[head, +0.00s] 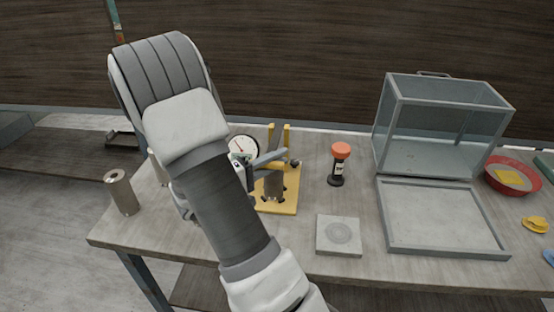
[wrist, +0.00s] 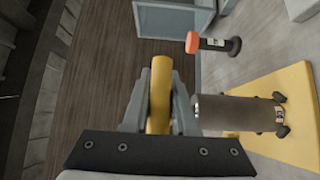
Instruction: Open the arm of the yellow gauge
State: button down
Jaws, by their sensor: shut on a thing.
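The yellow gauge has a flat yellow base (head: 290,206), yellow uprights (head: 286,135) and a white dial (head: 242,144) with a red needle. A grey metal cylinder (head: 273,187) stands on its base; the wrist view shows this cylinder (wrist: 238,113) and the yellow base (wrist: 290,95) at the right. My gripper (wrist: 159,85) is shut on a yellow bar (wrist: 160,95) of the gauge, apparently its arm. The bar sits between both fingers, beside the cylinder. In the head view my arm hides part of the gauge and most of the gripper.
A black timer-like item with an orange top (head: 340,152) stands right of the gauge. A grey square slab (head: 339,235) lies in front. A glass case (head: 440,125), a grey tray (head: 440,215) and a red bowl (head: 500,186) are further right. Another metal cylinder (head: 121,192) stands at the left.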

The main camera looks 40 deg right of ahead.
jog(key=w+d+r+n+y+p, duration=0.2)
jog(key=w+d+r+p, duration=0.2)
jog(key=d+r+p, duration=0.1)
jog(key=w+d+r+n+y+p, duration=0.2)
jog(key=w+d+r+y+p, duration=0.1)
jog(key=r+p, duration=0.4)
jog(key=shift+w+d+r+n+g+y, duration=0.3)
jog(key=shift+w+d+r, duration=0.65)
jog(key=shift+r, duration=0.85)
jog(key=c, duration=1)
grip_release()
jog(key=shift+f, duration=0.1)
jog(key=shift+o, duration=1.3)
jog(key=shift+w+d+f, duration=0.1)
jog(key=shift+w, duration=0.05)
jog(key=b+v, duration=0.2)
jog(key=v, duration=1.5)
jog(key=shift+a, duration=0.2)
